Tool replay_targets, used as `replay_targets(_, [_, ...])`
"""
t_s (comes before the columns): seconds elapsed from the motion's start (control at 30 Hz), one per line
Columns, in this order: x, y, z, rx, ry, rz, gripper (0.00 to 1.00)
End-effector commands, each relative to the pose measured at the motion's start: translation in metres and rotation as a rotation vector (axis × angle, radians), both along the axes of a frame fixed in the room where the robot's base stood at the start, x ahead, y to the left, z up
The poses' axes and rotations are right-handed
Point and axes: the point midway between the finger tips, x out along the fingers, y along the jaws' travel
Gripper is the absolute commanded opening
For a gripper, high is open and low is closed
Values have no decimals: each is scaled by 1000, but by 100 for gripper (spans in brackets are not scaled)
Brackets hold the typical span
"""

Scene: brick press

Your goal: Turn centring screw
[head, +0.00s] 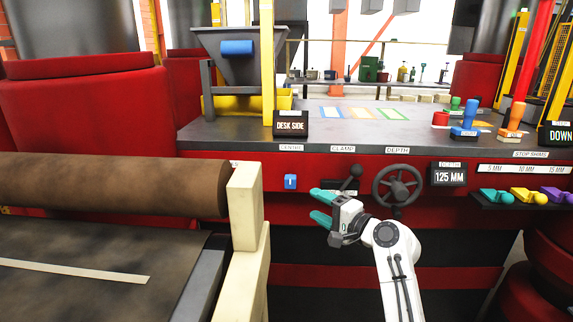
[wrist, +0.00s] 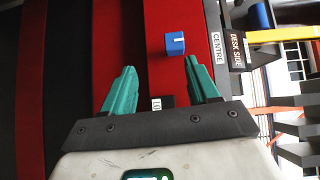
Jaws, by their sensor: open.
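The centring screw is a small blue knob (head: 290,181) with a white mark, on the red front panel below the label "CENTRE" (head: 291,148). In the wrist view the blue knob (wrist: 175,43) is ahead of the fingertips, nearer the right finger, with the "CENTRE" label (wrist: 215,50) to its right. My gripper (head: 318,207) is open, with teal fingers pointing left, to the right of the knob and a little lower in the head view. The wrist view shows my gripper (wrist: 160,80) empty, with a gap between it and the knob.
A black clamp lever (head: 350,180) and a depth handwheel (head: 398,186) are on the panel right of the knob. A cream post (head: 246,205) and brown roller (head: 110,185) stand close on the left. A dark shelf with coloured shims (head: 528,196) juts out at right.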

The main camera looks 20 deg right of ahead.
Motion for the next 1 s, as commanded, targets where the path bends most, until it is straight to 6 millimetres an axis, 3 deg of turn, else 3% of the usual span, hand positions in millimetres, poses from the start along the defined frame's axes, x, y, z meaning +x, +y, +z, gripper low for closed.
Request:
replay_targets(0.03, [4,-2,13,24,-7,-3,60])
replay_targets(0.1, [8,-2,20,41,-15,-6,60])
replay_targets(0.27, [20,4,19,48,-16,-5,60])
replay_targets(0.7, [84,37,18,44,-16,-5,60])
replay_targets(1.0, [102,47,18,43,-15,-4,60])
